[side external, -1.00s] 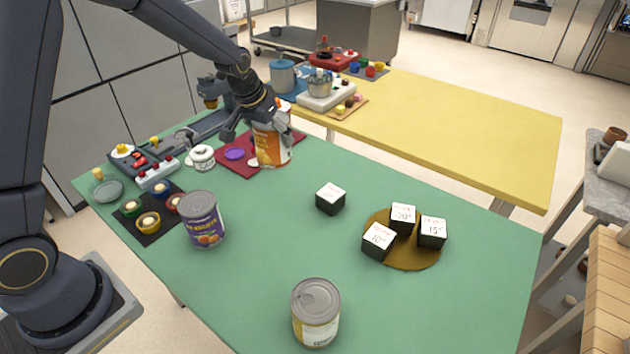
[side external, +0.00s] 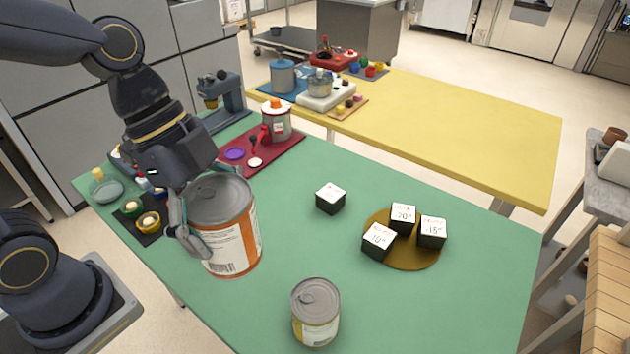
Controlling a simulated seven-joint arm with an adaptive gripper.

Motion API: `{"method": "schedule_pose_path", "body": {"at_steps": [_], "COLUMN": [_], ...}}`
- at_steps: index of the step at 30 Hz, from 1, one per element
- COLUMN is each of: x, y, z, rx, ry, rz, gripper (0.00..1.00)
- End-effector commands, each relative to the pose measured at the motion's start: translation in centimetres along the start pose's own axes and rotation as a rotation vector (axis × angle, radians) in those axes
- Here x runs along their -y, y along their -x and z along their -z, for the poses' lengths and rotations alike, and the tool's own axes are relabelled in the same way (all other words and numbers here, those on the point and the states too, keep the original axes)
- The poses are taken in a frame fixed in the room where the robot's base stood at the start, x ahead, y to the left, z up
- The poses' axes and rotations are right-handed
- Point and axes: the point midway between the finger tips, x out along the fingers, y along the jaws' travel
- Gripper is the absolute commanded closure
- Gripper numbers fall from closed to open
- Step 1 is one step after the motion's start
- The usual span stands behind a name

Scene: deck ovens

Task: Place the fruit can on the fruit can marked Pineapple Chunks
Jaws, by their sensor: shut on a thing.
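My gripper (side external: 209,203) is shut on a large can (side external: 232,240) with a grey metal top, an orange band and a white label with a barcode. The held can is slightly tilted and looks to be above the left part of the green table. A second can (side external: 316,312), with a grey lid and a white and yellow label, stands upright at the front of the table, apart from the held can and to its right. Its label text is not readable. A purple-labelled can is hidden behind the held can and my gripper.
Black and white cubes (side external: 432,232) stand on a round brown mat (side external: 408,262), with one more cube (side external: 330,198) to its left. A red mat (side external: 284,147) with a pot (side external: 276,124) lies behind. The green table (side external: 290,240) is clear between the cans and cubes.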

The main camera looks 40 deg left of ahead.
Motion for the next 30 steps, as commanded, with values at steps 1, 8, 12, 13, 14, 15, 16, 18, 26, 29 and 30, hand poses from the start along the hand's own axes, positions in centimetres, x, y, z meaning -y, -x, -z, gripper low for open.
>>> {"method": "schedule_pose_path", "body": {"at_steps": [1,8,12,13,14,15,16,18,26,29,30], "x": [-1.5,-5.1,-4.2,-3.8,-3.4,-2.8,-2.3,-1.2,1.4,2.0,2.3], "y": [0.4,0.8,0.3,-0.1,-0.6,-1.2,-1.7,-2.9,-6.5,-8.0,-8.6], "z": [0.4,0.8,1.7,2.0,2.3,2.8,3.1,4.0,5.9,6.3,6.4], "rx": [-0.002,-0.001,-0.001,-0.001,-0.002,0.000,-0.001,-0.001,-0.002,-0.007,-0.004], "ry": [-0.039,-0.085,-0.082,-0.080,-0.080,-0.079,-0.079,-0.080,-0.082,-0.084,-0.086], "rz": [-0.006,-0.031,-0.037,-0.038,-0.040,-0.040,-0.041,-0.041,-0.043,-0.043,-0.042], "gripper": [0.81,0.81,0.81,0.81,0.81,0.81,0.81,0.81,0.81,0.81,0.81]}}
